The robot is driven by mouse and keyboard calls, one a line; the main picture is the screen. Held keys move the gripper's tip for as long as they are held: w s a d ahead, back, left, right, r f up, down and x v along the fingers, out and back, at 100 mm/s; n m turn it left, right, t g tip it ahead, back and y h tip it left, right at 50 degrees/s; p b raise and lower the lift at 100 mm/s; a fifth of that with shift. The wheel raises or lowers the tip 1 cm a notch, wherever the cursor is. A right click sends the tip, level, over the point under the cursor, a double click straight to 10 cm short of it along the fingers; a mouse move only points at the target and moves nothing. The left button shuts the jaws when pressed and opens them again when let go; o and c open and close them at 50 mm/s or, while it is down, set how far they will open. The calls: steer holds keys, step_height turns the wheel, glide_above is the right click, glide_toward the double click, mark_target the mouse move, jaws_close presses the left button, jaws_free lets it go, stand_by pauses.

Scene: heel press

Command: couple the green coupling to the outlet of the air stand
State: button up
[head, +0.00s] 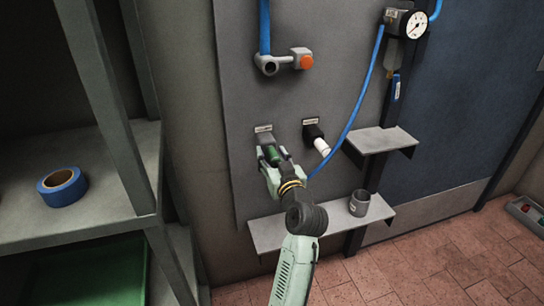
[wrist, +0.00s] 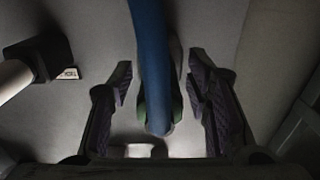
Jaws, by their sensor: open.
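The green coupling (head: 274,155) is at the left lower fitting (head: 265,139) on the grey wall panel, in line with it. I cannot tell how fully it sits on that fitting. My gripper (head: 276,161) is around the coupling. In the wrist view its fingers (wrist: 160,78) are open, one on each side, with gaps to the coupling. The coupling's green edges (wrist: 143,112) show there behind the blue hose (wrist: 150,50), which hides most of it. The hose also shows in the head view (head: 362,100), running from the gauge unit down to my gripper.
A black fitting with a white tip (head: 316,138) is just right of my gripper. A grey fitting with an orange knob (head: 305,61) is above. A pressure gauge (head: 415,25), small shelf (head: 380,139) and lower shelf (head: 270,235) with a grey cup (head: 359,203) stand nearby.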

steer(key=shift+c, duration=0.2)
jaws_close()
stand_by(0.4)
stand_by(0.3)
steer(key=v, duration=0.6)
stand_by(1.0)
steer(key=shift+s, duration=0.15)
step_height(320, 180, up, 24)
steer(key=s+d+p, duration=0.1)
steer(key=s+p, duration=0.2)
steer(key=p, duration=1)
stand_by(1.8)
